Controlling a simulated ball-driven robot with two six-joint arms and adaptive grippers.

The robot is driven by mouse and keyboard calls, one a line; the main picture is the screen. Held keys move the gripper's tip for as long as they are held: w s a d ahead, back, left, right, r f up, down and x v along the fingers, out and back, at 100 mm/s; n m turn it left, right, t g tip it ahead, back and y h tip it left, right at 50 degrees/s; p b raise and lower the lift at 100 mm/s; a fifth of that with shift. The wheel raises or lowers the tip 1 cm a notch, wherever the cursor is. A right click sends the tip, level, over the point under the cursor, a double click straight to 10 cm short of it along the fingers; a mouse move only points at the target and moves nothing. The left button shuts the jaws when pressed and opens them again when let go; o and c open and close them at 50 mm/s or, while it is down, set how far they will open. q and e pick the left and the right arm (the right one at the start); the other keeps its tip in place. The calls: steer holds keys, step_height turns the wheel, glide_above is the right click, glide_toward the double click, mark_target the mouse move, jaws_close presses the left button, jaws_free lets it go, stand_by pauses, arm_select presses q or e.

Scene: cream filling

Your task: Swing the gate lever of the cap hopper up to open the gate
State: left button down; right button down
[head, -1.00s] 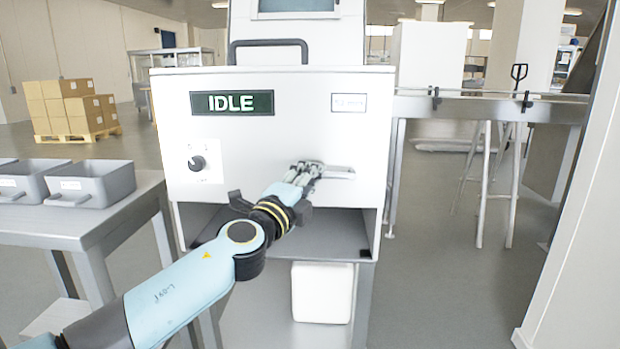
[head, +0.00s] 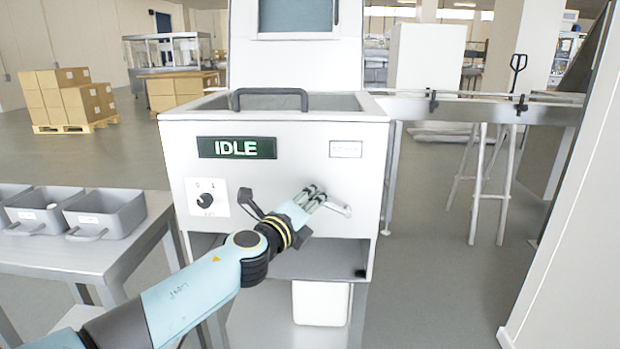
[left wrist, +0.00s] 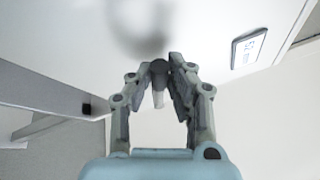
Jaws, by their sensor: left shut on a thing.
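The cap hopper (head: 290,180) is a white box cabinet with a dark display reading IDLE (head: 237,148). Its gate lever (head: 338,208) is a short light-grey bar low on the right of the front face, slanting slightly down to the right. My left gripper (head: 313,197) reaches it from the lower left and covers part of it. In the left wrist view my left gripper (left wrist: 161,85) is shut on the lever, which shows as a dark round part with a pale stem (left wrist: 158,98) between the fingers. My right gripper is not in view.
A rotary knob (head: 205,200) sits left on the front face, and a handle bar (head: 270,93) crosses the hopper's top edge. An open bay lies below the face. Grey bins (head: 105,214) stand on a table at left. A conveyor (head: 480,108) runs off to the right.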

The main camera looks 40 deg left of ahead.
mark_target(352, 181)
arm_select(q)
steer(key=r+m+p, duration=0.1)
steer(key=p, duration=0.2)
steer(key=d+r+m+g+p, duration=0.1)
steer(key=p, duration=0.3)
steer(key=w+r+m+g+p, duration=0.1)
steer(key=m+p, duration=0.1)
steer(key=p, duration=0.1)
steer(key=shift+d+r, duration=0.4)
steer(key=m+p, duration=0.1)
steer(key=p, duration=0.1)
steer(key=w+d+m+g+p, duration=0.1)
steer(key=p, duration=0.2)
steer(key=d+r+m+y+p, duration=0.1)
steer(key=p, duration=0.1)
steer(key=shift+w+d+g+p, duration=0.2)
steer(key=shift+w+g+p, duration=0.1)
steer(key=shift+w+d+m+g+y+p, duration=0.4)
steer(key=shift+d+m+p, duration=0.2)
steer(key=shift+m+p, duration=0.25)
steer(key=shift+w+d+m+g+y+p, duration=0.2)
steer(key=shift+d+m+g+y+p, duration=0.1)
steer(key=shift+d+m+p, duration=0.25)
steer(key=shift+a+f, duration=0.1)
steer(key=shift+a, duration=0.05)
steer(key=c, duration=1.2)
jaws_free()
steer(key=shift+c, duration=0.2)
steer(key=shift+s, duration=0.15)
